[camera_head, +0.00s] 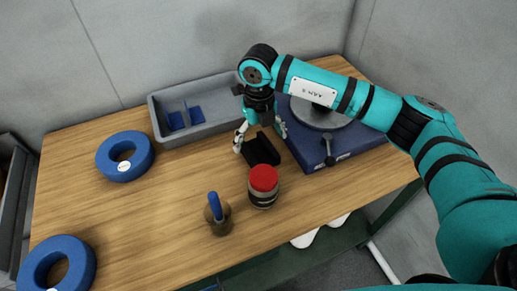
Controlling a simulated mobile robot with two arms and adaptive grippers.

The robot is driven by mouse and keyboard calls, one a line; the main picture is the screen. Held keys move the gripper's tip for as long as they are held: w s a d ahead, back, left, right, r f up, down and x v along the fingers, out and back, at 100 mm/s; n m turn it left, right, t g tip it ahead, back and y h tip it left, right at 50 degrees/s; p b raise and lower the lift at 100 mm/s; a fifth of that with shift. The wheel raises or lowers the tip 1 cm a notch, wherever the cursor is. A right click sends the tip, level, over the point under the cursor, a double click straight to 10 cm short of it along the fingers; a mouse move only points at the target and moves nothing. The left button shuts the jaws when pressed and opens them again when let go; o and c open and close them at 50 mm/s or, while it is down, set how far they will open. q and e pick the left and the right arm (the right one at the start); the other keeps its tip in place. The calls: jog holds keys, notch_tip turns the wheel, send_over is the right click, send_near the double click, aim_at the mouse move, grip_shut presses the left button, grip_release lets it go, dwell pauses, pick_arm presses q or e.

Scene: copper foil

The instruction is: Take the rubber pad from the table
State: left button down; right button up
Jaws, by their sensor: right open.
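The rubber pad, which I take to be the black block (262,153), lies on the wooden table (165,220) between the grey tray and the blue base unit. My right gripper (261,138) points down over the block. Its fingers are open, one to the left of the block and one to the right at its far end. I cannot tell whether they touch it. The far end of the block is partly hidden under the gripper. My left gripper is not in view.
A red-capped jar (263,180) stands just in front of the block. A brown pot with a blue handle (217,213) is nearer. A grey tray (158,118) and a blue base unit (345,145) flank the gripper. Blue rings (107,160) (32,262) lie left.

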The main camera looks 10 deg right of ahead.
aim_at(260, 155)
jog(key=shift+w+d+f+p, duration=0.1)
jog(key=shift+f+p, duration=0.35)
jog(key=shift+f, duration=1.05)
jog(key=shift+d+f+p, duration=0.1)
jog(key=shift+f+p, duration=0.35)
jog(key=shift+f, duration=1)
jog(key=shift+r, duration=0.1)
jog(key=c, duration=1.3)
